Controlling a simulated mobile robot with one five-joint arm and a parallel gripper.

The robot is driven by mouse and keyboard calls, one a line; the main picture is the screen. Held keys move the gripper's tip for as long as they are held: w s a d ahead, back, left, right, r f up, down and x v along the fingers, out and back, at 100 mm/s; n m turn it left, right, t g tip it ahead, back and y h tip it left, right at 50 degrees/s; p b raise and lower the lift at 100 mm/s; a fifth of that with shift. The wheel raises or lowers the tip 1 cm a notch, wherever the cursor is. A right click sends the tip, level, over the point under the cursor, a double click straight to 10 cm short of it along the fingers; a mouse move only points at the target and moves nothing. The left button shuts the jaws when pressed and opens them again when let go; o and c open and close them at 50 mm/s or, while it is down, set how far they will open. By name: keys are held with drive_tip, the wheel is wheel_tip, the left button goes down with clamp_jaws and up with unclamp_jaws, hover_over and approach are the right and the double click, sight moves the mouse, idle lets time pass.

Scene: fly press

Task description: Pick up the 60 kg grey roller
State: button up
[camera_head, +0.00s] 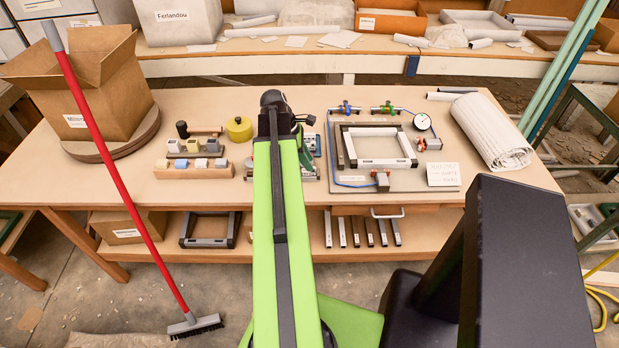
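I cannot make out a grey roller marked 60 kg. My arm reaches forward over the middle of the table. My gripper (273,100) is at its far end, dark and seen from behind, right of a yellow round container (239,129). Its fingers are not clear, and the arm hides part of the table and a device under it.
A board (340,120) carries a metal frame (378,146), a gauge (422,121) and blue tubing. A large off-white roll (491,131) lies at the right. An open cardboard box (85,85) stands at the left. A red-handled broom (118,177) leans in front.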

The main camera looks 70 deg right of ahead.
drive_tip(key=b+x, duration=0.2)
drive_tip(key=x, duration=0.2)
drive_tip(key=shift+w+d+f+b, duration=0.1)
drive_tip(key=shift+b, duration=0.3)
clamp_jaws()
drive_tip(key=shift+r+p, duration=0.35)
